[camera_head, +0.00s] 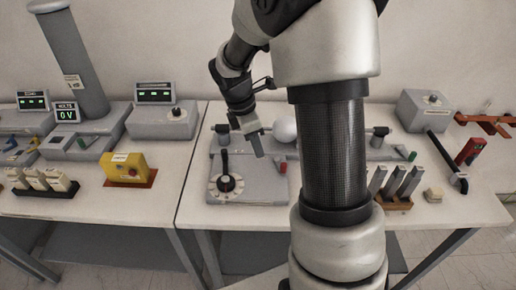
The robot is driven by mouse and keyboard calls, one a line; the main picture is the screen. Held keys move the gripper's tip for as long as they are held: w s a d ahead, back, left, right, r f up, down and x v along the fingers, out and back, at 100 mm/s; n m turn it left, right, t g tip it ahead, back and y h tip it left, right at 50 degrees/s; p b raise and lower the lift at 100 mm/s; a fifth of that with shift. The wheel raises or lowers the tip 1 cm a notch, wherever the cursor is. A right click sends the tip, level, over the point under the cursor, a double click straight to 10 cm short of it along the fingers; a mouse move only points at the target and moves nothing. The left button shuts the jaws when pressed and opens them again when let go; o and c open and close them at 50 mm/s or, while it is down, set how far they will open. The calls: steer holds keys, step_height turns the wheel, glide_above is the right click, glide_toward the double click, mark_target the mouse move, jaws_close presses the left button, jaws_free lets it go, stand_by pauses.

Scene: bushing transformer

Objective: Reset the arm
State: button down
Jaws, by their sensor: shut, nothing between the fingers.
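My arm stands in front of the benches and bends over toward the right bench. My gripper (257,148) points down over the grey apparatus (265,184), which has a dial and a black lever (225,170) on its front left. The gripper is shut and holds nothing. It is right of the lever and close to a white sphere (284,129) behind it. I cannot tell whether the fingertips touch the apparatus. My arm hides the middle of the right bench.
The right bench (462,208) also holds metal blocks in a wooden stand (396,201), a grey meter box (424,110) and a red device (470,152). On the left bench stand a yellow box (126,167), digital meters (66,115) and a tall grey column (76,60).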

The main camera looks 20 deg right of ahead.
steer(key=s+a+r+m+t, duration=0.35)
steer(key=s+r+m, duration=0.5)
steer(key=r, duration=0.45)
steer(key=s+a+r+m+t+y, duration=0.1)
steer(key=s+a+r+m, duration=0.1)
steer(key=s+m, duration=0.2)
steer(key=s+a+r+m+t+y, duration=0.1)
steer(key=s+a+r+m, duration=0.1)
steer(key=s+m, duration=0.2)
steer(key=s, duration=0.3)
steer(key=shift+s+a+r+y, duration=0.25)
steer(key=shift+a+r+y, duration=0.1)
steer(key=shift+y, duration=0.05)
